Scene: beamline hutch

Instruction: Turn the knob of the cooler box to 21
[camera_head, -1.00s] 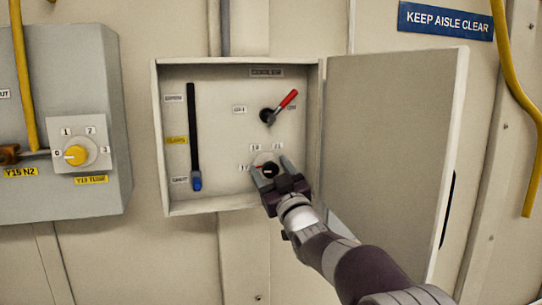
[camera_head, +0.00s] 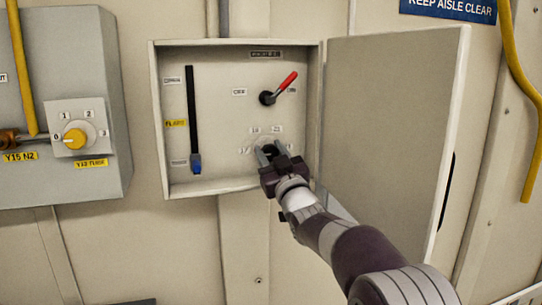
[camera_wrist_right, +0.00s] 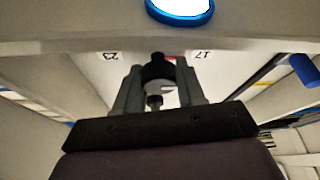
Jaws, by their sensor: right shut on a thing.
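The open cooler box (camera_head: 230,186) is on the wall in the middle of the head view. Its black knob (camera_wrist_right: 158,69) sits low on the panel, with small number labels around it. My right gripper (camera_head: 274,154) is shut on the knob and hides most of it in the head view. The right wrist view shows its two fingers (camera_wrist_right: 158,84) on either side of the knob. There, the labels 23 (camera_wrist_right: 111,56) and 17 (camera_wrist_right: 201,54) appear upside down. A bit of red shows at the knob on the 17 side. The exact pointer setting is unclear. My left gripper is out of view.
The box door (camera_head: 385,145) stands open at the right, close to my right arm. Above the knob is a red-handled lever (camera_head: 284,84); to the left is a black slider with a blue end (camera_head: 195,165). A grey box with a yellow knob (camera_head: 74,139) is further left.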

